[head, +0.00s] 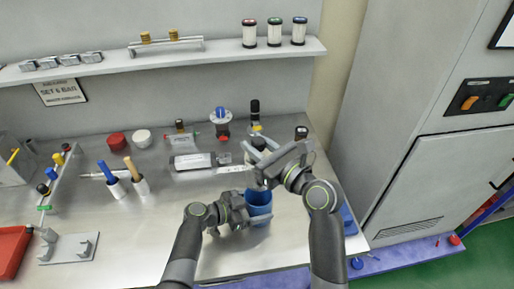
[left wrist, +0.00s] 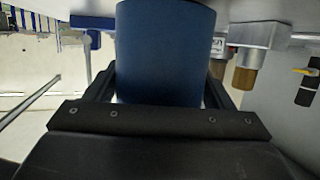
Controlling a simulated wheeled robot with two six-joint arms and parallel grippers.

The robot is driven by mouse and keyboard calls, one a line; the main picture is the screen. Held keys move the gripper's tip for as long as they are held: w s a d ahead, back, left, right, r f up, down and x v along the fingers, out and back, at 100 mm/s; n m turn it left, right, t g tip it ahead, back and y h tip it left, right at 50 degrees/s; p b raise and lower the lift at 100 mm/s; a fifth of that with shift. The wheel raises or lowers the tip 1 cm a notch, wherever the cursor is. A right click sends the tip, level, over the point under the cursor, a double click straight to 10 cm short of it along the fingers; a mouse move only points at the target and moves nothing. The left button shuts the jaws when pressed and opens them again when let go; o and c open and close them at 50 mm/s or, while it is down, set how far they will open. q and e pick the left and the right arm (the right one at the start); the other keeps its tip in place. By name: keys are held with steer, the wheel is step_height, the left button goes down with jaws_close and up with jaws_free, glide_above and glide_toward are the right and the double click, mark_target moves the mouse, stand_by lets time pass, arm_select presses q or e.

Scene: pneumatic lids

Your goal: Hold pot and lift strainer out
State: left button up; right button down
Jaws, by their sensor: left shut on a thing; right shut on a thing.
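The blue pot (head: 260,203) stands upright on the steel bench, its open top showing in the head view. My left gripper (head: 246,211) is shut on the pot from the left. In the left wrist view the pot's blue wall (left wrist: 165,50) fills the space between the fingers. My right gripper (head: 262,168) is above and behind the pot's mouth and is shut on a pale, cylinder-like piece (head: 258,149), apparently the strainer. The right gripper and arm hide most of that piece. I cannot tell whether any of it is still inside the pot.
A grey cylinder (head: 193,161) lies left of the right gripper. A blue-topped regulator (head: 221,119) and a black-topped item (head: 255,108) stand behind. Blue and orange handled tools (head: 108,172) stand left. Bare bench (head: 165,215) lies left of the pot. A cabinet (head: 425,150) borders the right.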

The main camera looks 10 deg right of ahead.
arm_select(q)
steer(key=o, duration=1)
steer(key=shift+c, duration=0.2)
